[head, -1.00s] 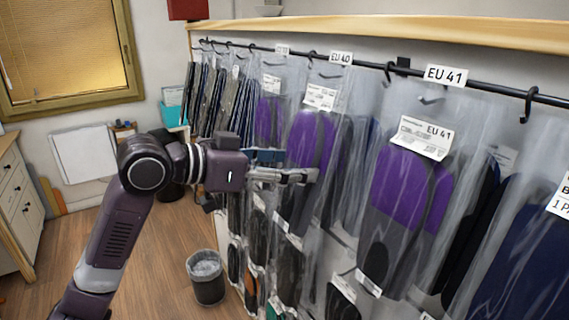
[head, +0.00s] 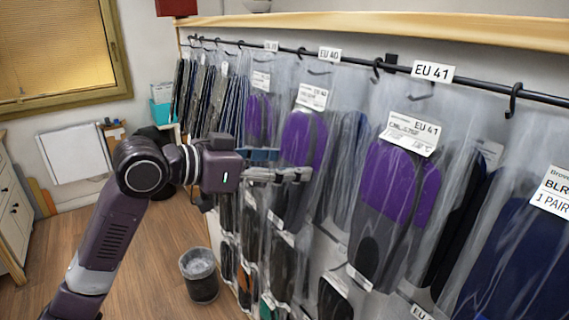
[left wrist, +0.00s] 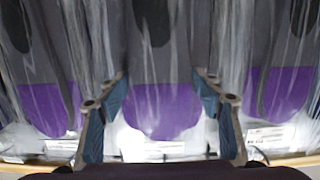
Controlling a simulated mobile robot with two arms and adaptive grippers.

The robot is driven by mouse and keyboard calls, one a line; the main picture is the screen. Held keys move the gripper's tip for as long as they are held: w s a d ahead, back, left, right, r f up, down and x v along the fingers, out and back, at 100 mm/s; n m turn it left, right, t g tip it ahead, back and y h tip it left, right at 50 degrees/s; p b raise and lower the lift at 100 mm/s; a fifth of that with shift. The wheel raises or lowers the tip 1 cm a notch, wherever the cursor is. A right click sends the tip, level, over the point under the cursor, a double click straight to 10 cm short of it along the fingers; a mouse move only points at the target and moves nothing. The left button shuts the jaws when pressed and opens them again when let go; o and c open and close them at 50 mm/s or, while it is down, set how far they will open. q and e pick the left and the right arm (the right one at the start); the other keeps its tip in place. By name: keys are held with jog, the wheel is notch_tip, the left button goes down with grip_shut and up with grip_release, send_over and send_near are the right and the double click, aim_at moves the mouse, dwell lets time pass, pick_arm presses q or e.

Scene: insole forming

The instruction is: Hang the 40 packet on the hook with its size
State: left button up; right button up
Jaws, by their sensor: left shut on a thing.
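The 40 packet (head: 300,135) is a clear bag with purple and grey insoles and a white label. It hangs upright below the EU 40 sign (head: 330,54) on the black rail. My left gripper (head: 300,175) is shut on it, with the fingers at the middle of the bag. In the left wrist view, the fingers (left wrist: 160,105) stand on both sides of the packet's purple part (left wrist: 160,110). I cannot tell whether the bag's top hole is around the hook. My right gripper is not in view.
The EU 41 packet (head: 396,190) hangs close on the right, under the EU 41 sign (head: 432,71). Other packets hang on the left and in lower rows. A wooden ledge (head: 400,35) runs above the rail. A waste bin (head: 199,275) stands on the floor.

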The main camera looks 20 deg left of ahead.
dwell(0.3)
pick_arm(q)
jog(key=o, duration=1.4)
jog(key=shift+f, duration=0.1)
jog(key=shift+s+a, duration=0.1)
jog(key=v, duration=1.1)
jog(key=shift+s+a, duration=0.2)
jog(key=shift+s, duration=0.1)
